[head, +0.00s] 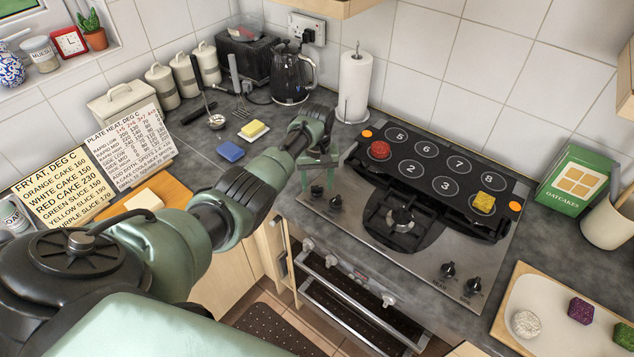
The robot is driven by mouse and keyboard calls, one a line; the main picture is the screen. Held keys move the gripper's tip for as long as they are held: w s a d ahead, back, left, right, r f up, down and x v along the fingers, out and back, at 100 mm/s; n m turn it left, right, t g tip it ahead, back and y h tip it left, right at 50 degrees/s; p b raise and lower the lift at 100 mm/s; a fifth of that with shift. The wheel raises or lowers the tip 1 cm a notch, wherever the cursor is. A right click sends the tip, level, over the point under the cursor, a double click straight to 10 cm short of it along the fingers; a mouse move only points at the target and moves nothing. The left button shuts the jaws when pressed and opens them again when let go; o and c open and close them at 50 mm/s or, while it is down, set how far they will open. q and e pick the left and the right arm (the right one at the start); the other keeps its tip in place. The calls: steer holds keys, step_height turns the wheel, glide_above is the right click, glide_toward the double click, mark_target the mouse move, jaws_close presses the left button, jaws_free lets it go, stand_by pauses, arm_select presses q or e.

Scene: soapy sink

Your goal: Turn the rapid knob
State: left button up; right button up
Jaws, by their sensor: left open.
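My left gripper (318,176) reaches in from the left, its green fingers open and pointing down over the hob's left front. Two black knobs, the left one (316,192) and its neighbour (336,202), sit just below the fingertips. I cannot tell whether the fingers touch or straddle the left knob. Two more black knobs, one (448,269) and another (472,286), stand at the hob's right front. The knob labels are too small to read, so I cannot tell which is the rapid knob. My right gripper is not in view.
The hob (365,235) carries a black numbered plate (412,165) with a red piece (380,150) and a yellow piece (484,203). A paper roll (355,85) and kettle (291,75) stand behind the gripper. A heat card (130,145) leans at left. Oven knobs (331,261) line the front below.

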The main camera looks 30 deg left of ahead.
mark_target(316, 186)
arm_select(q)
step_height(316, 186, up, 8)
steer(key=shift+f+b, duration=0.15)
steer(key=shift+b, duration=0.75)
steer(key=shift+f, duration=0.15)
